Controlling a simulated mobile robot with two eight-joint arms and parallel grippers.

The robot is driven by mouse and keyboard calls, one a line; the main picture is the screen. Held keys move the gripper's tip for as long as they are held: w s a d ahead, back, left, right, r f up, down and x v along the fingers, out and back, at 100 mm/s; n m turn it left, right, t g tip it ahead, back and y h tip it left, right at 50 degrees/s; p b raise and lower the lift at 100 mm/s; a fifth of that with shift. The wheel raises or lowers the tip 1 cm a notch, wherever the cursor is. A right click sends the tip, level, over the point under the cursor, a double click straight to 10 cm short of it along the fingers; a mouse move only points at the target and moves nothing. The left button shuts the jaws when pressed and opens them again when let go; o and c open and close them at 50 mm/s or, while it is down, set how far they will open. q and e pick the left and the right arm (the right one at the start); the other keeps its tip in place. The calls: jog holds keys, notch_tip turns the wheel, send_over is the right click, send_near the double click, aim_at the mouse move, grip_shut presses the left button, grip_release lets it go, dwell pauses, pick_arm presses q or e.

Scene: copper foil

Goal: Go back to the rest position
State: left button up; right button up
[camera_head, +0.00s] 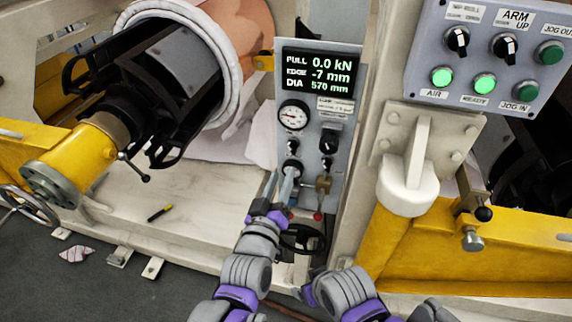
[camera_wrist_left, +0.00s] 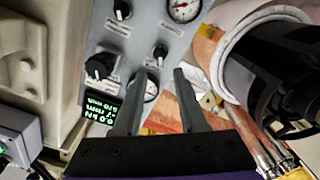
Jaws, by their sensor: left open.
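My left gripper (camera_head: 279,182) is raised in front of the lower left part of the grey control panel (camera_head: 342,88) in the head view. In the left wrist view its two dark fingers (camera_wrist_left: 160,73) are apart, with nothing seen between them. Panel knobs and part of a round gauge show behind the fingers. Whether a fingertip touches the panel cannot be told. My right arm (camera_head: 345,290) shows at the bottom centre of the head view, but I cannot make out its gripper.
The panel display (camera_head: 318,72) reads 0.0 kN, -7 mm, 570 mm. A button box (camera_head: 490,50) with green lights is at upper right. A black roller with a yellow hub (camera_head: 88,150) is at left.

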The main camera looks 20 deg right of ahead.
pick_arm(q)
jog(key=shift+v, duration=0.85)
jog(key=s+a+f+g+y+p, duration=0.1)
jog(key=a+f+g+y+p, duration=0.15)
jog(key=a, duration=0.65)
jog(key=s+a+f+g+y+p, duration=0.1)
jog(key=a+f+y, duration=0.3)
jog(key=a, duration=0.6)
pick_arm(e)
notch_tip(320, 180, up, 6)
jog(key=w+p, duration=0.1)
jog(key=p, duration=0.1)
jog(key=shift+w, duration=0.25)
pick_arm(q)
jog(key=s+a+f+g+y, duration=0.2)
jog(key=s+a, duration=0.4)
jog(key=a, duration=0.1)
jog(key=s+a+f+n+g+y, duration=0.1)
jog(key=s+a+f+g+y, duration=0.1)
jog(key=s+a, duration=0.5)
jog(key=shift+a+f+g, duration=0.6)
jog(key=shift+g, duration=0.15)
pick_arm(e)
jog(key=shift+r, duration=0.1)
